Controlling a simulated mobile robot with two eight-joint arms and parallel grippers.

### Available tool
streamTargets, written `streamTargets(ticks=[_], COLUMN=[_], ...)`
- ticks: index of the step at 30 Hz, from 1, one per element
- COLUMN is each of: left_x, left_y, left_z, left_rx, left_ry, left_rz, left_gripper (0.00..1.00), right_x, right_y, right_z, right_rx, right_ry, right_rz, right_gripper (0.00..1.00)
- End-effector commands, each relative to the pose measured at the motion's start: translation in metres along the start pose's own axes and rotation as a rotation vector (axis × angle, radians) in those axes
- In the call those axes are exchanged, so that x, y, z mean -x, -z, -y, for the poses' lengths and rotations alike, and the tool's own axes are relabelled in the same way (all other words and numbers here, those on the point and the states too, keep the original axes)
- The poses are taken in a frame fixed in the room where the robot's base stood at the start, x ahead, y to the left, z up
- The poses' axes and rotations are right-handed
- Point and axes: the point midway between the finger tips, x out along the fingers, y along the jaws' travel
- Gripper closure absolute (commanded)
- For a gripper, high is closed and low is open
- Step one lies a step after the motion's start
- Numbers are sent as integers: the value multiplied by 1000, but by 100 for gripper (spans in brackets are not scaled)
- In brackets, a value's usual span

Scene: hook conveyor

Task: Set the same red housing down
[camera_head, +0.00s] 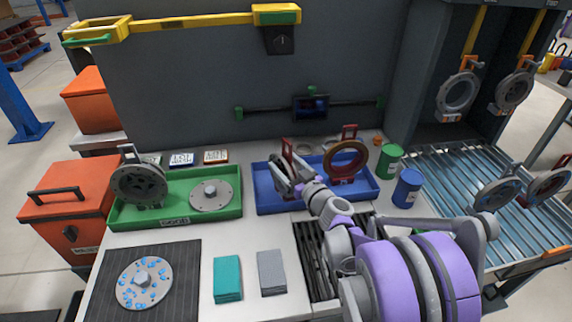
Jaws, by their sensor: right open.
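A red ring-shaped housing (361,163) with a red loop on top stands upright at the right end of the blue tray (268,205). A second red-topped part (289,152) stands near the tray's left half, seen nearly edge-on, with grey showing beside it. My right gripper (284,178) is open at this second part, with its arm reaching in from the lower right. The gripper covers the part's lower portion, so I cannot tell whether they touch or how the part rests. My left gripper is not in view.
A green tray (121,218) at left holds a dark upright housing (139,184) and a flat grey disc (211,195). A speckled disc (144,283) lies on a ribbed mat. Green (389,161) and blue (407,188) cans stand right of the blue tray, near a roller conveyor (457,173).

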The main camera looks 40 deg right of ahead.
Motion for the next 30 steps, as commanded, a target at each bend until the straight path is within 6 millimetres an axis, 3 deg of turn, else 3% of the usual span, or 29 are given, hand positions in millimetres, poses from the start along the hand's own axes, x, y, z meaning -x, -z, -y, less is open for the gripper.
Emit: streamTargets(ticks=[16, 21, 30], left_x=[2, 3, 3], left_y=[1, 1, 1], left_z=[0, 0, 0], left_rx=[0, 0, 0], left_ry=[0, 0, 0], left_rz=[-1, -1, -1], left_gripper=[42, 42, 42], right_x=[103, 117, 119], right_y=[0, 0, 0], right_z=[-1, 0, 0], right_rx=[1, 0, 0], right_ry=[-3, -1, 0], right_rz=[0, 0, 0], right_gripper=[20, 20, 20])
